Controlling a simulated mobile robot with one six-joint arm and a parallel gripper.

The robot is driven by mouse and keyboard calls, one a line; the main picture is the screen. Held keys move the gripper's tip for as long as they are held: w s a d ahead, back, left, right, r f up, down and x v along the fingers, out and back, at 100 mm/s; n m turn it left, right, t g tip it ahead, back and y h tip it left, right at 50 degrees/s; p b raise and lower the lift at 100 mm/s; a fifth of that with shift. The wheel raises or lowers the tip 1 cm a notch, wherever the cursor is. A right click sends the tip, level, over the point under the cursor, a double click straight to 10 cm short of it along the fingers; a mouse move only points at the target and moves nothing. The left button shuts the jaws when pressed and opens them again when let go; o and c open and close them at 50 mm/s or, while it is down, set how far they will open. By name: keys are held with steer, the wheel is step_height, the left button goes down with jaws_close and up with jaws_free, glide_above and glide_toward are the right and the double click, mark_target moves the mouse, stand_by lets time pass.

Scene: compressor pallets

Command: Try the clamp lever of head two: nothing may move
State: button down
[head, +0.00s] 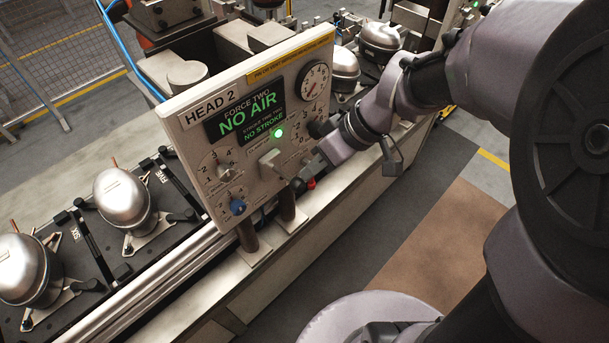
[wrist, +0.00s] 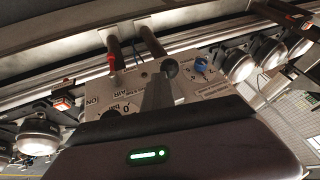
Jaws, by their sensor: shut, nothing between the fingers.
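The panel marked HEAD 2 (head: 196,112) stands tilted in the head view. Its display (head: 245,114) reads FORCE TWO NO AIR and NO STROKE in green. A grey lever (head: 269,161) with a black ball end (head: 297,184) sits low on the panel; I take it for the clamp lever. The ball also shows in the wrist view (wrist: 169,68). My gripper (head: 308,167) is shut and empty, close beside the lever at the panel's right side. I cannot tell whether it touches the lever. A green lamp (head: 278,133) is lit.
The panel also bears a round gauge (head: 313,81), a blue knob (head: 237,206) and a small selector (head: 225,172). A red part (head: 311,183) sits just below my gripper. Silver compressors (head: 123,198) stand on black pallets at the left. The floor at the right (head: 440,225) is clear.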

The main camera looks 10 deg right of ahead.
steer(key=shift+s+d+f+n+t+y+b, duration=0.15)
steer(key=shift+f+t+y+b, duration=0.35)
steer(key=shift+b, duration=1.8)
steer(key=shift+s+d+f+n+t+y+b, duration=0.1)
steer(key=shift+f+t+y+b, duration=0.4)
steer(key=shift+b, duration=1.75)
steer(key=shift+s+d+f+n+t+y+b, duration=0.15)
steer(key=shift+f+t+b, duration=0.65)
steer(key=shift+b, duration=1.5)
steer(key=shift+a+f, duration=0.1)
steer(key=shift+r, duration=0.6)
steer(key=shift+w+p, duration=0.1)
steer(key=shift+p, duration=0.2)
